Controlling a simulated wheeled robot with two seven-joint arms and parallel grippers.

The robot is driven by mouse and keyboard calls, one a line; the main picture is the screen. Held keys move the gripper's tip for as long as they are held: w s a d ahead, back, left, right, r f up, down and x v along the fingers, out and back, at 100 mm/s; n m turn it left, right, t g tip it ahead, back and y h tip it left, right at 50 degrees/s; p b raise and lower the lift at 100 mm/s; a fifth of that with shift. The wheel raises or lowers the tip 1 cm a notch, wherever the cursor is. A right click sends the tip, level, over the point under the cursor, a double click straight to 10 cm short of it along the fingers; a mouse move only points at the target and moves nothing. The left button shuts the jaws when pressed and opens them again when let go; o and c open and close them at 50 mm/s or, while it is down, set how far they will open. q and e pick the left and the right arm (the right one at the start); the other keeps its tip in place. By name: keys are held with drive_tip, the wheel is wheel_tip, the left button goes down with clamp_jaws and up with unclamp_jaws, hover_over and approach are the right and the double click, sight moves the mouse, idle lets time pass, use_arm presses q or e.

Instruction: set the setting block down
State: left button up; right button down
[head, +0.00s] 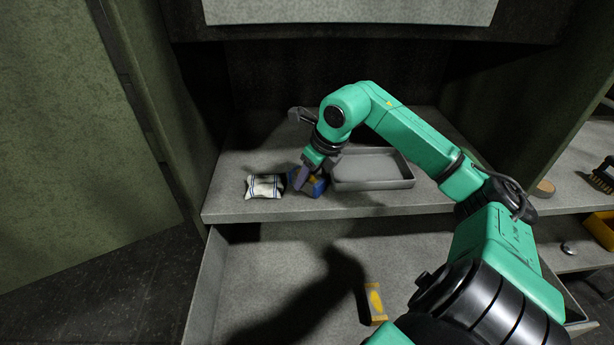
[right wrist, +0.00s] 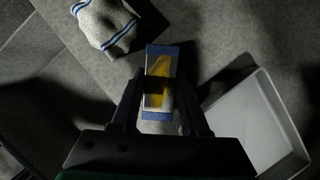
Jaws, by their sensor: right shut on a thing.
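The setting block (head: 319,188) is blue with a yellow patch and is partly covered by my right gripper (head: 307,180) in the head view. The gripper is over the shelf, between a striped cloth bundle and a grey tray. In the right wrist view, my right gripper (right wrist: 158,112) has its two fingers on either side of the block (right wrist: 159,62) and is shut on it. The block is at or just above the shelf surface; I cannot tell whether it touches. My left gripper is not in view.
The white bundle with blue stripes (head: 265,186) lies left of the block; it also shows in the wrist view (right wrist: 106,22). The shallow grey tray (head: 372,184) is to the right. The shelf's front edge (head: 330,216) is close.

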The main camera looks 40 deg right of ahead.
drive_tip(key=shift+f, duration=0.1)
idle(0.6)
drive_tip(key=shift+c, duration=2.2)
unclamp_jaws()
drive_tip(key=shift+o, duration=0.6)
drive_tip(key=shift+a, duration=0.1)
drive_tip(key=shift+s, duration=0.1)
drive_tip(key=shift+b, duration=0.4)
drive_tip(key=b+v, duration=0.1)
drive_tip(key=v, duration=1.3)
drive_tip(key=shift+r+b, duration=0.3)
